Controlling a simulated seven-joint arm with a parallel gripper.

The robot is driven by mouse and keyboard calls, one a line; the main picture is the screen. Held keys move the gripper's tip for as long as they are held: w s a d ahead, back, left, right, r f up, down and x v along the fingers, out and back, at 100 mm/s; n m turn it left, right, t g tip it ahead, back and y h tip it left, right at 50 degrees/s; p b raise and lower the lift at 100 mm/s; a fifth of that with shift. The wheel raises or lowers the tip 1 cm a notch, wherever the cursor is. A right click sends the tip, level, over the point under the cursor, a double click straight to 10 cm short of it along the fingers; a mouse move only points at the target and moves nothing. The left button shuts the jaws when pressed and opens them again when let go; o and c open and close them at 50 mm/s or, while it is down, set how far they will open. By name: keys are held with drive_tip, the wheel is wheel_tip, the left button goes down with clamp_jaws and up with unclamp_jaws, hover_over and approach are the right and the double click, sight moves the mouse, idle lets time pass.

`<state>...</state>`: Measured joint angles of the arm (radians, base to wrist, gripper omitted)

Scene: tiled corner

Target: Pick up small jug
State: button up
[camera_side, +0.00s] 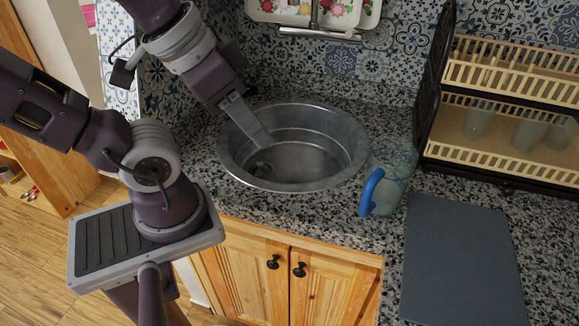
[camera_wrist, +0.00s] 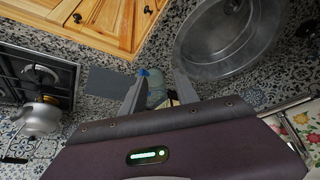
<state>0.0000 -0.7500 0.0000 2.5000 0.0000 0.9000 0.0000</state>
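The small jug (camera_side: 395,178) is clear, pale and see-through, with a blue handle on its left. It stands on the granite counter just right of the sink. In the wrist view, the jug (camera_wrist: 156,97) shows between my two fingers, further off, and partly hidden. My gripper (camera_side: 262,140) hangs over the sink, left of the jug and apart from it. In the wrist view, my gripper (camera_wrist: 160,80) has its fingers spread wide with nothing held.
A round metal sink (camera_side: 232,172) lies below my gripper. A dark grey board (camera_side: 462,260) lies right of the jug. A dish rack (camera_side: 500,164) with cups stands behind it. A kettle (camera_wrist: 38,119) sits on a stove (camera_wrist: 62,75) in the wrist view.

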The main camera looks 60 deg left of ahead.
drive_tip(key=shift+c, duration=1)
drive_tip(key=m+g+h, duration=0.3)
drive_tip(key=m+h, duration=0.1)
drive_tip(key=m, duration=0.7)
approach(359, 213)
drive_tip(key=w+d, duration=0.1)
drive_tip(key=w, duration=0.1)
drive_tip(key=x, duration=0.5)
drive_tip(key=shift+s+d+f, duration=0.1)
drive_tip(key=shift+s+f, duration=0.1)
drive_tip(key=shift+f, duration=0.25)
clamp_jaws()
